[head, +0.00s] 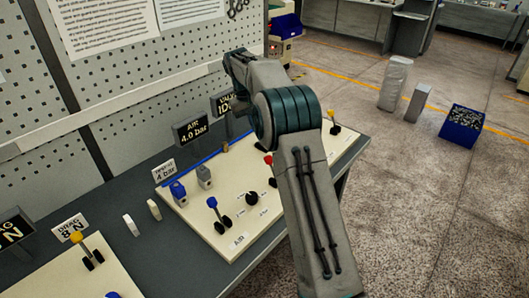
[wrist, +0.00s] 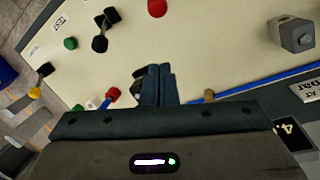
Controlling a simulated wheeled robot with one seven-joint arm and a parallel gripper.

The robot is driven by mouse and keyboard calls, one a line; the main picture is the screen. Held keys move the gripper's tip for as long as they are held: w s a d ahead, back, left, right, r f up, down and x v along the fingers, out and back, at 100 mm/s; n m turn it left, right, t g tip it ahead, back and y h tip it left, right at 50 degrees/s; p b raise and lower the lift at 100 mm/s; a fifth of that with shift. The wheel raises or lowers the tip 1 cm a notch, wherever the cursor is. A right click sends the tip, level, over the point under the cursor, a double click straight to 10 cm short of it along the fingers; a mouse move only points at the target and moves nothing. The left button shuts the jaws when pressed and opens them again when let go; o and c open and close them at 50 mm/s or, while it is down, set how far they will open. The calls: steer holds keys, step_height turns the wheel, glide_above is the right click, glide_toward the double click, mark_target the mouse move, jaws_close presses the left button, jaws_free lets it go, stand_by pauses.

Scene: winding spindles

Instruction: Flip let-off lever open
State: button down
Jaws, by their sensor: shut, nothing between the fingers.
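My gripper (wrist: 158,84) is shut and empty, its fingers over the cream panel in the wrist view. A dark round part (wrist: 139,76) shows right beside the fingertips, partly hidden by them. In the head view my arm hides the gripper's fingertips.
The cream panel (head: 185,205) lies on a dark bench against a perforated board (head: 120,120). A blue tube (wrist: 260,79) runs along the panel edge. Open floor lies right.

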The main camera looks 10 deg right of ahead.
steer(key=shift+w+f, duration=0.5)
steer(key=shift+f, duration=0.2)
steer(key=p+x, duration=0.1)
steer(key=x, duration=0.8)
steer(key=shift+s+f+p, duration=0.1)
steer(key=shift+p, duration=0.25)
steer(key=shift+s+d+f, duration=0.1)
steer(key=shift+s+f, duration=0.05)
steer(key=shift+s+d+r+p, duration=0.1)
steer(key=shift+s+r+p, duration=0.25)
steer(key=shift+s, duration=0.5)
steer(key=shift+s+d+r+p, duration=0.1)
steer(key=shift+s+r+p, duration=0.2)
steer(key=shift+s, duration=0.5)
